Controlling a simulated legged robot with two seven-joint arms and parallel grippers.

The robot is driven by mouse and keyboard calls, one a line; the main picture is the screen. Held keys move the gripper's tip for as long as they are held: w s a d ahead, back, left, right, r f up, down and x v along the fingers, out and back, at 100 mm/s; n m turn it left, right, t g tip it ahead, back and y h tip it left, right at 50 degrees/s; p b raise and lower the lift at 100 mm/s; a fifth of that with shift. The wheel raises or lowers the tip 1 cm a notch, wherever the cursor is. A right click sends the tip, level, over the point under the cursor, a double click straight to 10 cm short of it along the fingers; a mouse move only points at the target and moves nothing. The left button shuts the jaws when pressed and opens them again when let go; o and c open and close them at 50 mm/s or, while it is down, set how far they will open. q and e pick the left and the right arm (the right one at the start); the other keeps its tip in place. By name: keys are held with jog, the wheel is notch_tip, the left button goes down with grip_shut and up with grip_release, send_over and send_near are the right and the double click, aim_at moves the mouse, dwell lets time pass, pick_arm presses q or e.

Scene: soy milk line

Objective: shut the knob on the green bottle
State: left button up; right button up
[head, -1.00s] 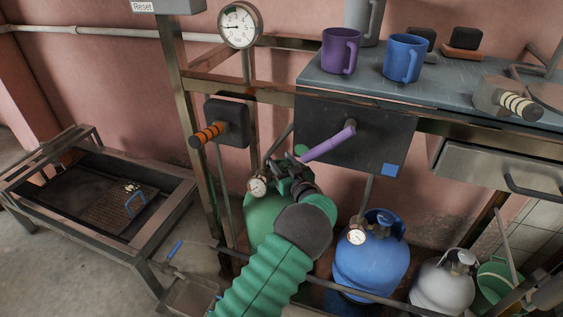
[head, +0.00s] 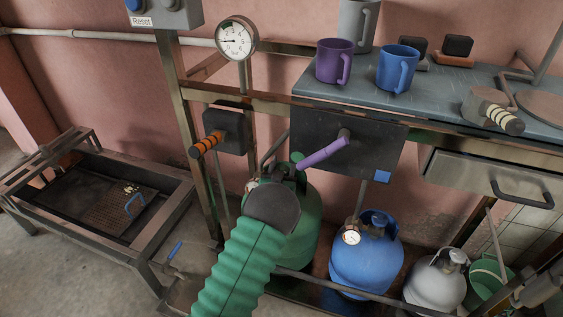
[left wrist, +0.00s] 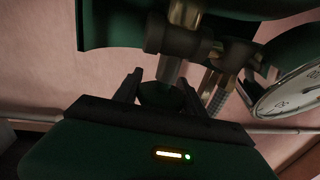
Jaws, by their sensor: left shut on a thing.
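The green bottle (head: 306,225) stands under the bench, partly covered by my green left arm. My left gripper (left wrist: 160,92) is at the bottle's top, its two dark fingers on either side of a round dark green knob (left wrist: 158,97), shut on it. In the head view my wrist hides most of the fingers and the knob. A metal stem and brass fittings show beyond the knob in the left wrist view, with a pressure gauge (left wrist: 290,90) at the right.
A purple lever (head: 323,153) on a dark box (head: 370,140) sits just above and right of the bottle. A blue bottle (head: 366,262) and a grey bottle (head: 436,283) stand to the right. An orange-striped handle (head: 207,144) is at the left.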

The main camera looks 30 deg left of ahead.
pick_arm(q)
jog(key=m+h, duration=0.2)
jog(key=h, duration=0.1)
jog(key=m+t+h+p, duration=0.1)
jog(key=h, duration=0.1)
jog(key=d+m+h+p, duration=0.1)
jog(key=m+h, duration=0.1)
jog(key=h, duration=0.1)
jog(key=shift+m+h, duration=0.3)
jog(key=m+h, duration=0.2)
jog(key=h, duration=0.1)
jog(key=shift+d, duration=0.35)
jog(key=shift+d+m+g+h, duration=0.15)
jog(key=shift+m+g+h, duration=0.35)
jog(key=shift+h, duration=0.35)
jog(key=shift+d+m+g+h, duration=0.15)
jog(key=shift+m+g+h, duration=0.15)
jog(key=shift+m+h, duration=0.45)
jog(key=shift+r, duration=0.1)
jog(key=o, duration=1.3)
